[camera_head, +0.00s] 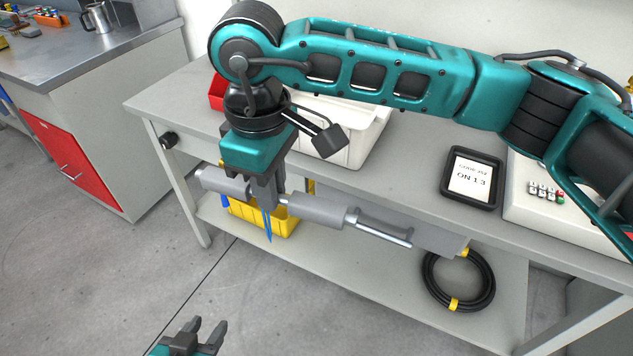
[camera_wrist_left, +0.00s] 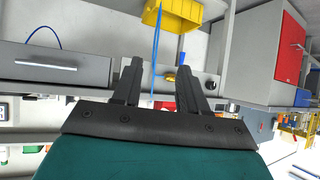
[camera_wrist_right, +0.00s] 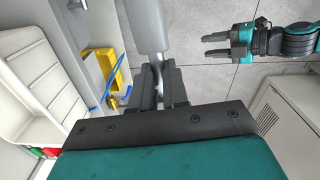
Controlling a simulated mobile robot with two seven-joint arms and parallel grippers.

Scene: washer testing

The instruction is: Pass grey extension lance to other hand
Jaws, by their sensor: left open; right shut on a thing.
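The grey extension lance (camera_head: 318,209) is a long rod with thick grey sleeves and a thinner silver section. It hangs in front of the workbench, sloping down to the right. My right gripper (camera_head: 267,200) points down and is shut around it, near its left part. In the right wrist view the lance (camera_wrist_right: 148,30) runs up from between the right gripper's fingers (camera_wrist_right: 161,85). My left gripper (camera_head: 207,328) is open and empty at the bottom of the head view, below and apart from the lance. Its spread fingers (camera_wrist_left: 160,75) show in the left wrist view.
The workbench (camera_head: 420,210) carries a white tray (camera_head: 365,140), a red bin and a tablet (camera_head: 471,178). A yellow bin (camera_head: 282,222) and a coiled black hose (camera_head: 428,285) are below on the lower shelf. Open grey floor (camera_head: 110,270) lies at left.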

